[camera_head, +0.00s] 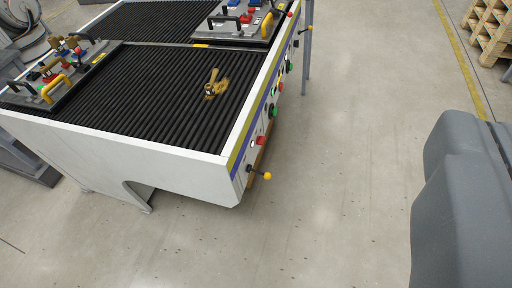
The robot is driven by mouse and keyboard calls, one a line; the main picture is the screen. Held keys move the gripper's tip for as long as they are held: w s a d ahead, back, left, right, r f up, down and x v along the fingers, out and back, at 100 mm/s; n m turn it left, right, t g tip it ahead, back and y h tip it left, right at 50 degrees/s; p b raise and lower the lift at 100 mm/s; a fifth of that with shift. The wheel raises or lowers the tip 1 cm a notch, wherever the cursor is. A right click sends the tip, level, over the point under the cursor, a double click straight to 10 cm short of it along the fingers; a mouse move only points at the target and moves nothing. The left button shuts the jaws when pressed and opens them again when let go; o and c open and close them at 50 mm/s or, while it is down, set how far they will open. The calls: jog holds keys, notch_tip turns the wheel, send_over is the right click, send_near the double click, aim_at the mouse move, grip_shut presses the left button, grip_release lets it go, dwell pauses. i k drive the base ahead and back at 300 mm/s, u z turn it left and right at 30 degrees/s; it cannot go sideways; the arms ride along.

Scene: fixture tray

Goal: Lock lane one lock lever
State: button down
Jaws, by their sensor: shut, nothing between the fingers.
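A lever with a yellow ball knob (266,175) sticks out to the right from the near end of the conveyor table's side panel. A second, similar lever (310,28) shows at the far end of the same panel. I see no label that tells which one belongs to lane one. Nothing touches either lever. My gripper is not in view.
The white table (130,146) has black rollers (150,95), with a brass-coloured fitting (213,86) on them. Fixture trays (18,100) (215,29) sit left and at the back. Buttons line the side panel. Open floor (350,150) lies right; pallets (490,28) stand top right.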

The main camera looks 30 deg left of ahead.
aim_at(267, 175)
jog(key=u, duration=0.05)
jog(key=i, duration=0.95)
jog(key=z, duration=0.25)
